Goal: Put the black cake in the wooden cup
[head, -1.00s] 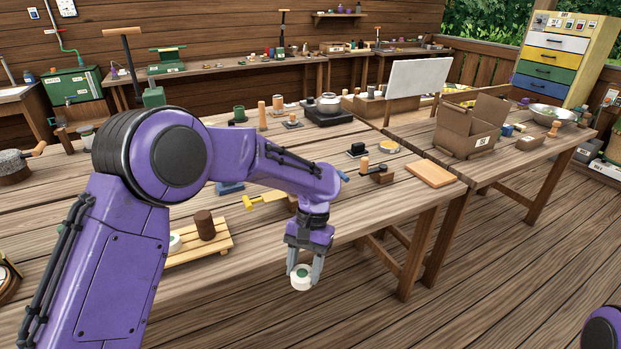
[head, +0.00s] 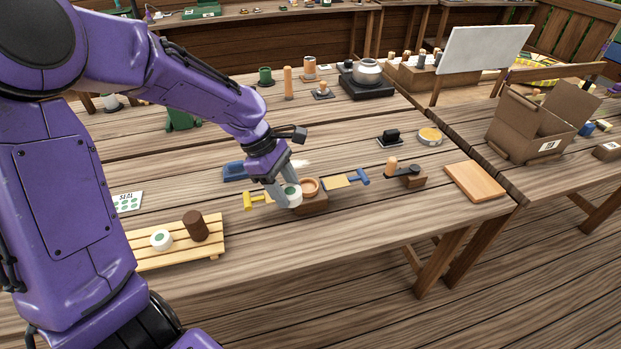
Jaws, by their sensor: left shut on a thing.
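My left gripper (head: 288,201) is shut on a white round piece with a green top (head: 294,193), low over the near part of the table. The piece is right beside a shallow wooden ring-shaped cup (head: 310,186) on a small wooden block; I cannot tell whether they touch. The black cake, a dark brown upright cylinder (head: 195,226), stands on a slatted wooden tray (head: 178,257), well left of the gripper. Another white piece with a green dot (head: 161,239) is beside it. A taller wooden cup-like cylinder (head: 309,68) stands farther back. My right gripper is out of view.
A yellow-handled tool (head: 255,201) lies left of the gripper, and a blue-and-yellow one (head: 347,180) lies right. A blue block (head: 235,171) is behind. A wooden board (head: 474,181) lies at the right edge. The front table strip is clear.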

